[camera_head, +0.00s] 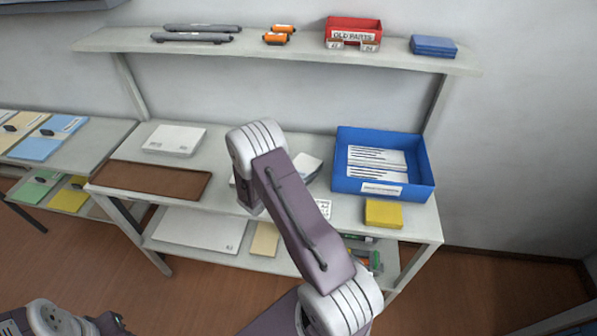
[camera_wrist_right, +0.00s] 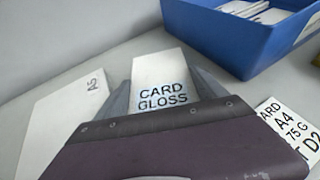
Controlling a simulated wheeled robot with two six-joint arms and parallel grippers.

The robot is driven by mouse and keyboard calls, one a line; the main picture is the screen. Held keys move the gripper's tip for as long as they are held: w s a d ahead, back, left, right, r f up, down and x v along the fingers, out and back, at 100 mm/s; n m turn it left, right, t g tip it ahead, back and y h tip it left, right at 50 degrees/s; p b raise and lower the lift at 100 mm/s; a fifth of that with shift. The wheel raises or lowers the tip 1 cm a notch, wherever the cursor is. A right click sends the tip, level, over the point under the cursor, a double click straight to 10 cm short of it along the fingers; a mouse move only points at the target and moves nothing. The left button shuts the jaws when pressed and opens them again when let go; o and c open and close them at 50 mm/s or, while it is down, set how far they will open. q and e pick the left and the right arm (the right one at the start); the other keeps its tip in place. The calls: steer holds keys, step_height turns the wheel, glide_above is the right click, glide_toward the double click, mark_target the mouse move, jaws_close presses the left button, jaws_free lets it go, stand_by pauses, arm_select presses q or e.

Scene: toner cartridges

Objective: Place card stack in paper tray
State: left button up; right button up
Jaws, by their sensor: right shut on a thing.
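The card stack (camera_wrist_right: 160,72), white with "CARD GLOSS" printed on it, sits between the two fingers of my right gripper (camera_wrist_right: 163,84) in the wrist view. The gripper is shut on it. In the head view my right arm hides the gripper, and part of a white stack (camera_head: 306,166) shows beside the arm. The blue open tray (camera_head: 414,190), with a white front label too small to read, stands to the right on the table. It holds white printed sheets (camera_head: 376,158). It also shows at the upper right of the wrist view (camera_wrist_right: 238,48).
An A5 stack (camera_wrist_right: 62,120) lies left of the card stack. A printed label (camera_wrist_right: 290,128) lies to its right. A yellow block (camera_head: 383,213) stands before the blue tray. A brown tray (camera_head: 150,180) and a white stack (camera_head: 174,139) are at left. A shelf (camera_head: 285,48) runs above.

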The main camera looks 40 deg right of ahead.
steer(key=shift+a+r, duration=0.1)
steer(key=shift+r, duration=0.05)
steer(key=shift+f, duration=0.2)
steer(key=o, duration=1.8)
steer(key=shift+c, duration=0.2)
